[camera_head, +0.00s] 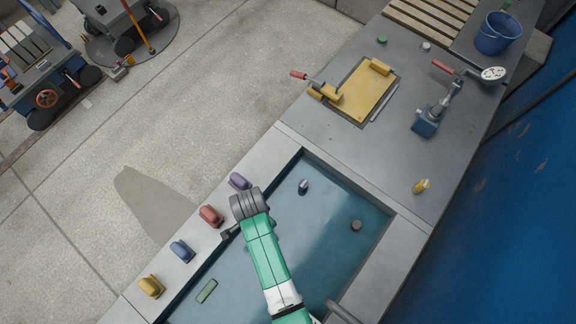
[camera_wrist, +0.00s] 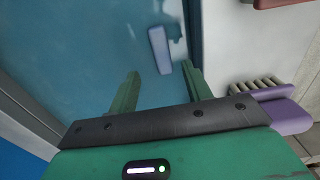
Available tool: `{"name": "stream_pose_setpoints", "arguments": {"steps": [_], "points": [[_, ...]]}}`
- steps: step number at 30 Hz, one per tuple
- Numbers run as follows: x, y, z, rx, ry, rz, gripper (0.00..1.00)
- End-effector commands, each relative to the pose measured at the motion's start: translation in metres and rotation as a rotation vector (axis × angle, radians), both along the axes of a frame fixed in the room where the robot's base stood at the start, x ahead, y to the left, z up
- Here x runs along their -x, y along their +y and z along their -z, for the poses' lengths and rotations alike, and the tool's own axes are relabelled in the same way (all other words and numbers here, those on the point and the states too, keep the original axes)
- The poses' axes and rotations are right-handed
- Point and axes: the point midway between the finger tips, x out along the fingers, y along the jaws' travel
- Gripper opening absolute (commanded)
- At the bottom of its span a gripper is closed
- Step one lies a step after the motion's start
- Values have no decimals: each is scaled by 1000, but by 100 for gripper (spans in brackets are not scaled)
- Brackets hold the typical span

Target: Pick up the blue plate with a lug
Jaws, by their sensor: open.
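In the wrist view a pale blue-violet flat bar (camera_wrist: 160,50) lies in the water-filled basin (camera_head: 395,222); it looks like the blue plate, but I cannot make out a lug on it. My gripper (camera_wrist: 164,74) is open, with its two green fingers apart and nothing between them. The bar shows beyond the fingertips, near the right finger. In the head view my arm covers the spot below it, so the bar is hidden there. A small blue-grey piece (camera_head: 303,187) also sits in the basin, to the right of my arm.
Purple (camera_head: 239,181), red (camera_head: 210,216), blue (camera_head: 181,251) and yellow (camera_head: 151,287) brush-like pieces stand on the basin's left ledge. The purple one is close beside my gripper (camera_wrist: 285,108). A green bar (camera_head: 207,291) and a dark round piece (camera_head: 356,225) are in the basin.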

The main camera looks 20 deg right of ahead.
Motion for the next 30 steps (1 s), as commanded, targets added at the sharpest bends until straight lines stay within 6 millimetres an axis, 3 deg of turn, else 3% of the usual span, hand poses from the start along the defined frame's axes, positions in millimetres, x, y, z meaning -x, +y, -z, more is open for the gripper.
{"name": "stream_pose_setpoints", "arguments": {"steps": [11, 19, 27, 28, 30], "points": [[-1, 0, 28, 0, -2, -2, 49], [-4, 0, 72, 1, -3, -3, 49], [-4, 0, 76, 0, -6, -3, 49], [-4, 0, 76, 0, -6, -3, 47], [-4, 0, 76, 0, -6, -3, 33]]}}
